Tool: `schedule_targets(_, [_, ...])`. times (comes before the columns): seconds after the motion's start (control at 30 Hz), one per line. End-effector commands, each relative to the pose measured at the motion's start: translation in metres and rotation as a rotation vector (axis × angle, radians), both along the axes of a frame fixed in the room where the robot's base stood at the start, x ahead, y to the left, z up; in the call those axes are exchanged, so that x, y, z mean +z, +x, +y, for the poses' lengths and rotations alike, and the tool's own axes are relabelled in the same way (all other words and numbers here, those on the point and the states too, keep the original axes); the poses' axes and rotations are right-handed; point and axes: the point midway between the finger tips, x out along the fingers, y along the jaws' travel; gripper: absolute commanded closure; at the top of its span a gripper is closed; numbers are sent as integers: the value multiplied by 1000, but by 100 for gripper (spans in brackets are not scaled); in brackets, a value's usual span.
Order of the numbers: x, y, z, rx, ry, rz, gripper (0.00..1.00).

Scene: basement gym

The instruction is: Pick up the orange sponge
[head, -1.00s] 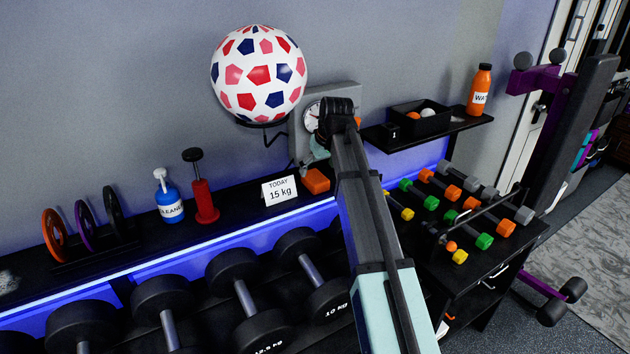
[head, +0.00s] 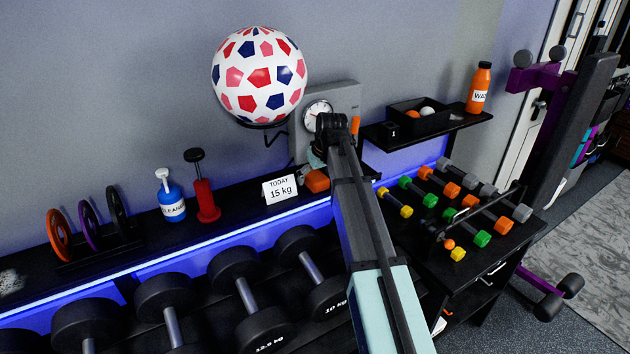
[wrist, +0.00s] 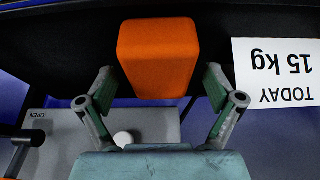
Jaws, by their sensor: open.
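The orange sponge (head: 317,181) is a small block on the black shelf, just right of the white card, in the head view. In the wrist view the sponge (wrist: 158,58) fills the upper middle, ahead of my gripper. My gripper (wrist: 160,90) is open, with one finger on each side of the sponge's near end. I cannot tell whether the fingers touch it. In the head view my arm hides most of the gripper, and only a bit of it (head: 317,158) shows beside the sponge.
The white "TODAY 15 kg" card (head: 280,190) stands close beside the sponge; it also shows in the wrist view (wrist: 275,72). A grey box with a dial (head: 350,97) stands behind. A red pump (head: 204,198) and blue cleaner bottle (head: 170,200) stand left. Dumbbells (head: 240,290) lie below.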

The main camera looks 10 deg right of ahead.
Motion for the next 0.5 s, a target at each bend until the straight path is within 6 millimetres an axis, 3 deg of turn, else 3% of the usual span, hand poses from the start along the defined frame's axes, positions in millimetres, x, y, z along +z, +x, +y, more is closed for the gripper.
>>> schedule_targets(0.5, [-4, 0, 0, 0, 0, 0, 8])
